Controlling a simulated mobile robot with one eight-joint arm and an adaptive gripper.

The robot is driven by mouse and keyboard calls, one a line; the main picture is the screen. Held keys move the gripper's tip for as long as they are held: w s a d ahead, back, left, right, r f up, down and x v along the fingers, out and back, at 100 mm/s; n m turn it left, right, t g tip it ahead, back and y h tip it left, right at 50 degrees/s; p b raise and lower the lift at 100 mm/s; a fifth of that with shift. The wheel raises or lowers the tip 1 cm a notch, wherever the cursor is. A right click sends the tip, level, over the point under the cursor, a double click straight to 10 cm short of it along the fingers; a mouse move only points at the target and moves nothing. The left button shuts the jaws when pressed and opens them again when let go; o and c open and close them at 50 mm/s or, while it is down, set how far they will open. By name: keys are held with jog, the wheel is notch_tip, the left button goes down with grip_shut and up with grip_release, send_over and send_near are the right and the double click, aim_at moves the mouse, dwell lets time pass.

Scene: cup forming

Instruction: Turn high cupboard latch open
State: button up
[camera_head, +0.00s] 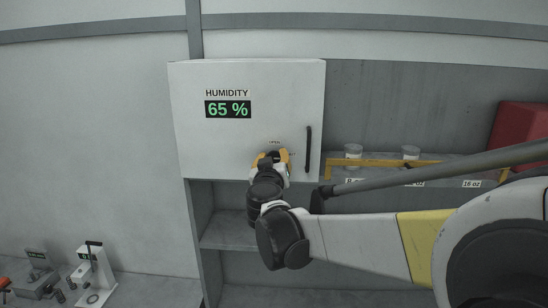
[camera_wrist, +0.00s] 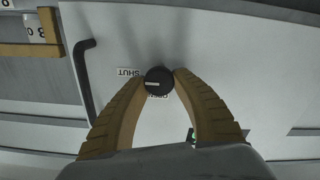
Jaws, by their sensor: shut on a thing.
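The cupboard latch is a round black knob (camera_wrist: 157,77) with a white mark on its face, on the white cupboard door (camera_head: 240,110). The mark lies nearly level, on the side toward the SHUT label (camera_wrist: 128,72). A second label just below the knob in the wrist view is partly hidden; the head view shows it as OPEN (camera_head: 274,142), above the gripper. My gripper (camera_wrist: 160,80) has its two tan fingers shut on the knob, one tip on each side. In the head view my gripper (camera_head: 272,155) mostly hides the knob. The door looks closed.
A black bar handle (camera_head: 308,149) stands out from the door, right of my gripper. A humidity display (camera_head: 228,109) reads 65 %.

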jog(key=shift+n, duration=0.3)
jog(key=n+b, duration=0.2)
jog(key=n, duration=0.1)
jog(key=shift+a+f+b, duration=0.1)
jog(key=shift+b, duration=0.2)
jog(key=n+b, duration=0.2)
jog(key=n, duration=0.3)
jog(key=shift+a+n+b, duration=0.1)
jog(key=shift+n+b, duration=0.2)
jog(key=shift+n, duration=0.1)
jog(key=n+b, duration=0.1)
jog(key=n, duration=0.3)
jog(key=shift+f, duration=0.1)
jog(key=shift+n+b, duration=0.8)
jog(key=shift+n, duration=1.4)
jog(key=o, duration=1.2)
jog(key=shift+w, duration=0.1)
